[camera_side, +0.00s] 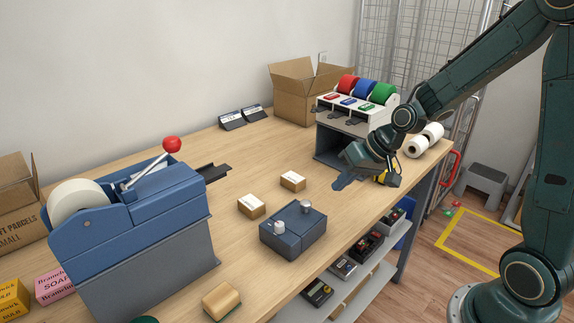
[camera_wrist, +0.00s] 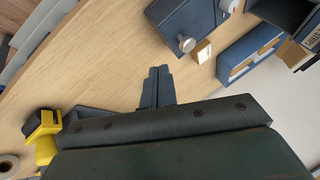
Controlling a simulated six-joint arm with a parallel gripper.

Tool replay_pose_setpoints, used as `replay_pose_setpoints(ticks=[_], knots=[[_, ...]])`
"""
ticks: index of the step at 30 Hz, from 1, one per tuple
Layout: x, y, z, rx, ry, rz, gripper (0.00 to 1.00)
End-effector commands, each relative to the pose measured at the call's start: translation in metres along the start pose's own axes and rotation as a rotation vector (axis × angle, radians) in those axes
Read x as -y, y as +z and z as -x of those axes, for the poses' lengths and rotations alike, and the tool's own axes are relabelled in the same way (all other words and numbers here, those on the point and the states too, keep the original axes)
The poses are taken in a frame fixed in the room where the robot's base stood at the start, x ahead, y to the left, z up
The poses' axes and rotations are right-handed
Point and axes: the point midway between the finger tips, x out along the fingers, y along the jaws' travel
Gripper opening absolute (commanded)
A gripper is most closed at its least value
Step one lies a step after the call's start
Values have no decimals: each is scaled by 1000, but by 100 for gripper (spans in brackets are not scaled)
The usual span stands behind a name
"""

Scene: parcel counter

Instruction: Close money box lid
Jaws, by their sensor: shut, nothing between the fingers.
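The box also shows at the top of the wrist view (camera_wrist: 178,20), partly cut off by the frame. My gripper (camera_side: 340,185) is shut and empty, above the counter, up and to the right of the box in the side view and apart from it. Its fingers (camera_wrist: 158,70) lie together in the wrist view.
A blue tape dispenser (camera_side: 160,208) stands at left. Small parcels (camera_side: 251,206) lie beside the box. A rack of coloured rolls (camera_side: 355,108) stands behind my gripper. A wooden-topped block (camera_side: 221,299) lies in front. A shelf with devices (camera_side: 345,266) is below the counter edge.

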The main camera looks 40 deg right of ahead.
Motion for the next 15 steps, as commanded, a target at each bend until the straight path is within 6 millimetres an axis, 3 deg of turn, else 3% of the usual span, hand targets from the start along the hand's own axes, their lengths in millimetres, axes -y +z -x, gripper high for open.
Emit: replay_pose_setpoints(ticks=[15], knots=[[-1, -1, 62, -4, 1, 0, 0]])
